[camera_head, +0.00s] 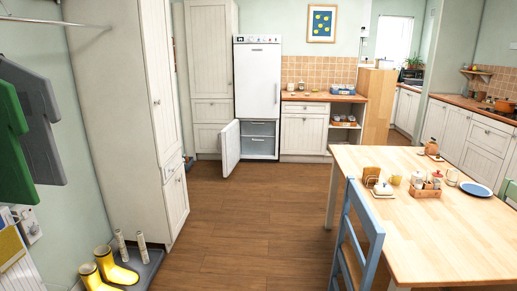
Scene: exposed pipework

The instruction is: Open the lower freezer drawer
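A tall white fridge-freezer (257,85) stands at the back, left of the centre of the head view. Its upper door is shut. Its lower freezer door (230,147) stands open, swung out to the left. In the freezer compartment, a lower drawer (260,147) sits below an upper drawer (260,129). Both drawers look pushed in, but they are small in the picture. Neither of my grippers is in view.
Open wooden floor (245,215) leads to the freezer. A wooden table (440,225) with a blue chair (362,235) stands at the right. A tall cream cupboard (125,100) and yellow boots (115,267) on a dark tray are at the left.

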